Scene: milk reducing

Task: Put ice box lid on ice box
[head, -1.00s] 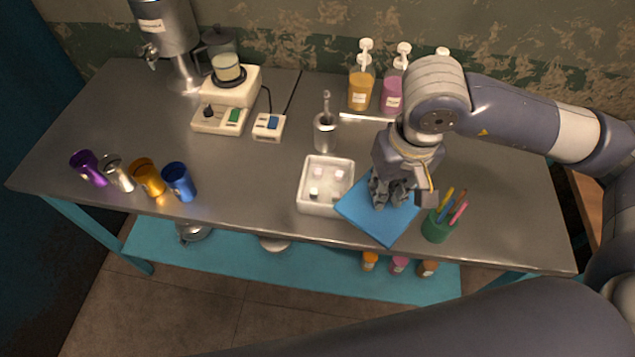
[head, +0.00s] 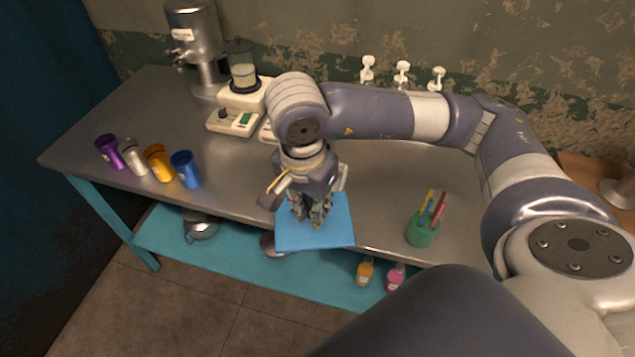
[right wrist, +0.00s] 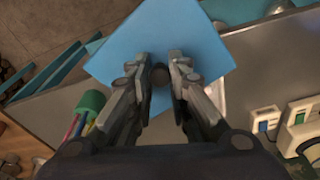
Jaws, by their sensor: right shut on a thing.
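The ice box lid (head: 332,234) is a flat blue square near the table's front edge in the head view. It also fills the upper middle of the right wrist view (right wrist: 165,35). My right gripper (head: 312,213) is above the lid, shut on its small dark round knob, which shows between the fingers in the right wrist view (right wrist: 160,75). The white ice box is hidden in the head view behind the lid and my gripper. A pale edge beside the lid in the right wrist view may be its rim. I cannot tell whether lid and box touch. My left gripper is out of view.
A green pen cup (head: 421,231) stands right of the lid. Purple, silver, orange and blue cups (head: 185,169) stand at the left. The table between the cups and the lid is clear.

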